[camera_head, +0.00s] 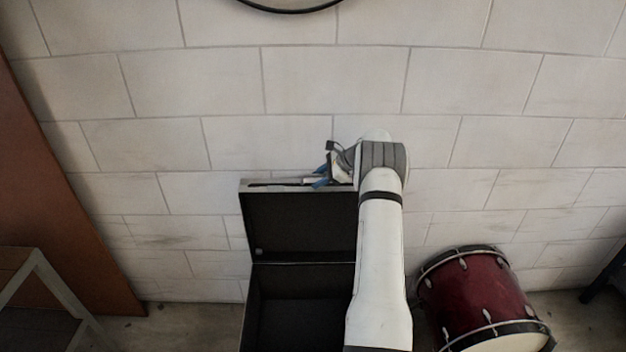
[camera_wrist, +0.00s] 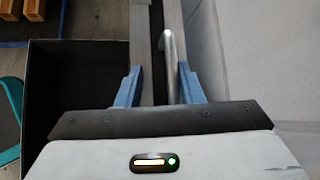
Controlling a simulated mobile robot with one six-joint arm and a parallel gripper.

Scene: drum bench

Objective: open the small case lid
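The small case (camera_head: 300,300) stands against the wall with a black inside, its lid (camera_head: 300,225) raised roughly upright at the back. The lid's pale top rim shows a dark slot. My gripper (camera_head: 318,181) is at this top rim, near its right part. In the wrist view my gripper (camera_wrist: 159,88) has its two blue fingers well apart, one on each side of the lid's edge. A silver bar (camera_wrist: 169,60) lies between them, with gaps visible. Whether the fingers touch the lid is not clear. My arm hides the case's right side.
A dark red drum (camera_head: 478,295) lies just right of the case. A brown panel (camera_head: 50,190) and a grey-framed stand (camera_head: 45,295) are at the left. The white block wall (camera_head: 480,90) rises close behind the lid.

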